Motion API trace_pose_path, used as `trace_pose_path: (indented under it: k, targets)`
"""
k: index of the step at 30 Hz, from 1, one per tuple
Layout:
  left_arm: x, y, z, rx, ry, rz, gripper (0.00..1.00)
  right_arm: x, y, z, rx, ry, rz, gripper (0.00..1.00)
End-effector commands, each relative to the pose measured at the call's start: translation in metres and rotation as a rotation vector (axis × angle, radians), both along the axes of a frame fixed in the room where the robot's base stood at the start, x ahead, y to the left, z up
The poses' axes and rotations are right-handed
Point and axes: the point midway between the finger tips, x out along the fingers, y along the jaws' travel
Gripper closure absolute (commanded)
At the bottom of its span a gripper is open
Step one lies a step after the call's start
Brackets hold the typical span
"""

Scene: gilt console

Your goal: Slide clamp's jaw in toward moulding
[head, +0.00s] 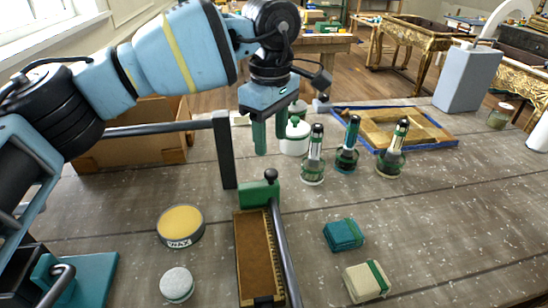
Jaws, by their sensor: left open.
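A dark clamp bar (285,252) runs along the right side of a long brown, beaded-edge piece that looks like the moulding (253,250). A green jaw block (259,195) with a black knob (271,175) stands at their far end. It looks close against the moulding's far end, but I cannot tell whether they touch. My left gripper (269,138) points down with its two green fingers apart and empty. In the picture it is above the knob and apart from it. The near end of the clamp is cut off by the bottom edge. My right gripper is not in view.
A dark upright (223,150) on a horizontal bar stands left of the jaw. Several green-based bottles (346,148) and a white lidded jar (295,137) stand behind and to the right. A wax tin (181,224) lies left, teal block (344,235) right.

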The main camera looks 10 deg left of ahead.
Motion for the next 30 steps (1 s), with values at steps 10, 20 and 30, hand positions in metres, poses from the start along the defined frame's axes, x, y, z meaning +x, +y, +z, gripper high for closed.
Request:
trace_pose_path:
  k: [10,20,30]
  targets:
    - [0.0,0.0,-0.035,0.001,0.002,0.001,0.51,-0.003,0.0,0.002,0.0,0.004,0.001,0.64]
    - [0.0,0.0,-0.073,0.001,0.001,0.0,0.51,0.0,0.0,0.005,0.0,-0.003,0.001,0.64]
    - [0.0,0.0,-0.078,0.0,-0.001,0.0,0.51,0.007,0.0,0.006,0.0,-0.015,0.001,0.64]
